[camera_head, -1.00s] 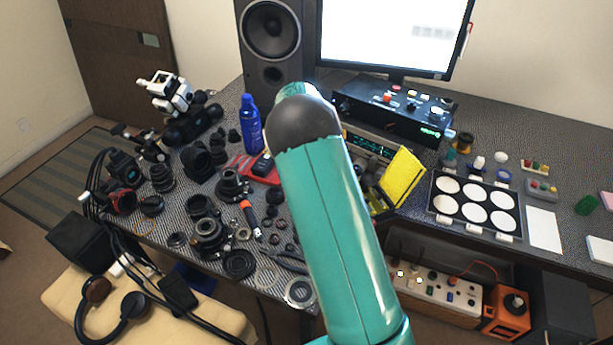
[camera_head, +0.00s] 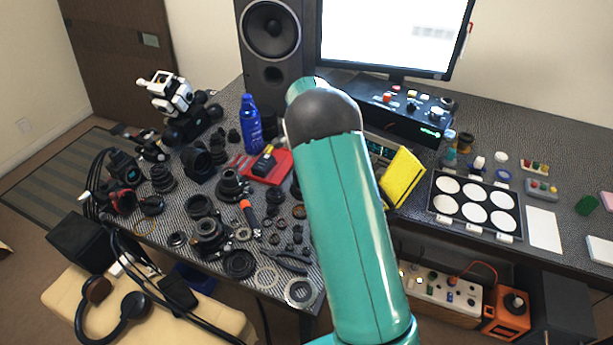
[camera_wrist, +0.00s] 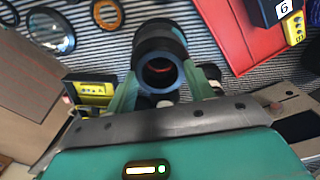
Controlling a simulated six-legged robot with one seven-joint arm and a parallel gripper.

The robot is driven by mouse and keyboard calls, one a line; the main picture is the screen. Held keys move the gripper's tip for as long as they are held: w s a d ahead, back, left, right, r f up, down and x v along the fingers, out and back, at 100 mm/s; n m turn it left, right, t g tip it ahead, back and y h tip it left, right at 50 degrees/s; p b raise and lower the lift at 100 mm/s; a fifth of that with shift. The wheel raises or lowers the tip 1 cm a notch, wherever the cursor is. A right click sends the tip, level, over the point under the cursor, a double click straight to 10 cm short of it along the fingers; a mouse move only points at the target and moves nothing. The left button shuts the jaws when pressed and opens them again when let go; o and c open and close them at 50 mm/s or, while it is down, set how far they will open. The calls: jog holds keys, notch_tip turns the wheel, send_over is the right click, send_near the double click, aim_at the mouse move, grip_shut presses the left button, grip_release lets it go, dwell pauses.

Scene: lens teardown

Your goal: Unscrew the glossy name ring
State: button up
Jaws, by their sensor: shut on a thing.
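My gripper (camera_wrist: 160,88) is in the wrist view, with its green fingers on both sides of a black cylindrical lens part (camera_wrist: 158,42). It is shut on this part, whose open round end faces the camera. I cannot tell which ring is the glossy name ring. In the head view my own arm hides the gripper and the held part.
A red tray (camera_head: 283,165) with dark items lies left of my arm. Lens parts (camera_head: 208,232), an orange-handled screwdriver (camera_head: 249,215) and pliers (camera_head: 287,262) crowd the left desk. A blue bottle (camera_head: 250,123) stands by the speaker (camera_head: 272,45). A yellow object (camera_head: 402,177) is right of my arm.

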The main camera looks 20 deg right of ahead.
jog(key=shift+r, duration=0.85)
jog(key=shift+r, duration=1.85)
jog(key=shift+s, duration=0.1)
